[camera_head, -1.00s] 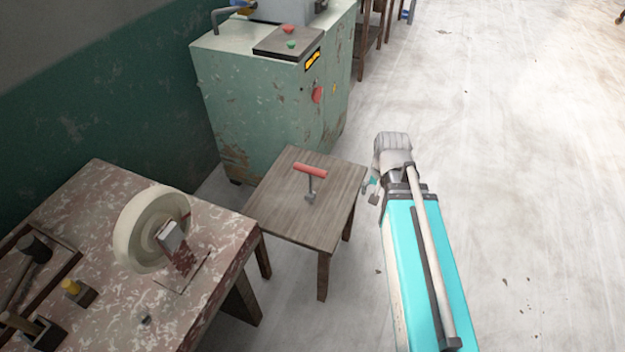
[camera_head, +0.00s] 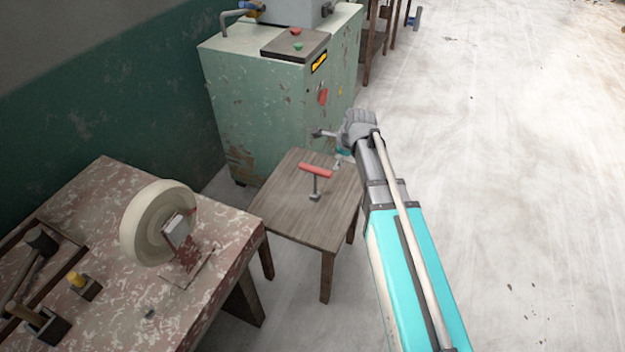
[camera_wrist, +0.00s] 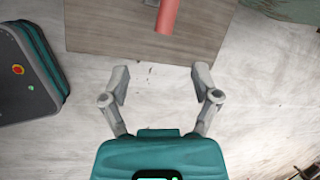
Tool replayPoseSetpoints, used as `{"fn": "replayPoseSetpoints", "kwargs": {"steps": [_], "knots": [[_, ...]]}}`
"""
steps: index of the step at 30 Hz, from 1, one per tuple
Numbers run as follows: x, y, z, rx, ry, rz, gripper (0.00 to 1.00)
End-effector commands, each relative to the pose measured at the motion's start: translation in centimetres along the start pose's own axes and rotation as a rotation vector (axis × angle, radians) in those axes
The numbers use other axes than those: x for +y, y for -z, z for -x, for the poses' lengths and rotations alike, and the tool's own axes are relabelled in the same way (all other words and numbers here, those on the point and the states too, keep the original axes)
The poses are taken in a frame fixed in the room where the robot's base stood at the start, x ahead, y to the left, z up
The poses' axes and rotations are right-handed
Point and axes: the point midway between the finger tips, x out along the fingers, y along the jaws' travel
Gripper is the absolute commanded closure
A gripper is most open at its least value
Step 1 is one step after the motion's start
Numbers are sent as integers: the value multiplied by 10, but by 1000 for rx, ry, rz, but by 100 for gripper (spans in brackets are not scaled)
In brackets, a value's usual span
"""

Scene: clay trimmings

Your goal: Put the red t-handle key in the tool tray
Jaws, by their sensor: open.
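The red t-handle key (camera_head: 316,171) is on the small wooden table (camera_head: 290,215), its red bar uppermost and its grey shaft pointing toward the front of the picture. In the wrist view the red handle (camera_wrist: 167,14) shows at the top edge, over the table top (camera_wrist: 100,30). My gripper (camera_wrist: 160,82) is open and empty, its fingers apart below the table's edge in that view and not touching the key.
A worn workbench (camera_head: 100,235) with a round grinding wheel (camera_head: 150,222), a hammer (camera_head: 40,245) and a wood-edged area stands at the left. A green machine cabinet (camera_head: 260,110) stands behind the small table. The floor (camera_head: 520,180) at the right is clear.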

Motion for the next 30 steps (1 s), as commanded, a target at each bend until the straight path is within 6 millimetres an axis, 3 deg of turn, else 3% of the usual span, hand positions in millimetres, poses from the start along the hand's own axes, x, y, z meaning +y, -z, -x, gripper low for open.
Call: {"fn": "replayPoseSetpoints", "kwargs": {"steps": [3, 9, 23, 30], "knots": [[-15, -14, -7, -25, 16, -126, 21], [-25, -26, -12, -51, 28, -255, 21], [-26, -27, -13, -55, 29, -277, 21], [-26, -27, -25, -55, 29, -276, 21]]}}
